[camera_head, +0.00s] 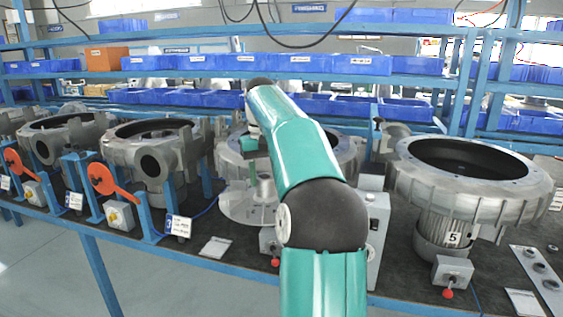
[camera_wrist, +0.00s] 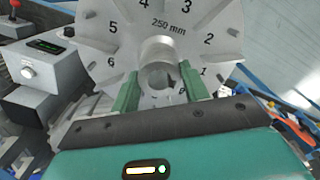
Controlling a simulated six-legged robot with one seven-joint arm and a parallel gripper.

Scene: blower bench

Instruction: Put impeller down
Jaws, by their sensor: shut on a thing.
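The impeller (camera_wrist: 110,28) is a pale grey disc with radial vanes, numbers around it and the mark "250 mm". It fills the upper middle of the wrist view. My gripper (camera_wrist: 158,86) has its two green fingers on either side of the round central hub (camera_wrist: 157,48) and is shut on it. The lower part of the disc is hidden behind my gripper. In the head view my gripper (camera_head: 250,145) is partly seen beyond my arm, above the middle of the bench.
A large open blower housing (camera_head: 472,195) marked 5 stands at the right. Another housing (camera_head: 155,145) stands at the left, near red-handled fixtures (camera_head: 112,184). A grey control box (camera_wrist: 45,72) is left of the impeller. Blue bins (camera_head: 210,62) line the shelves behind.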

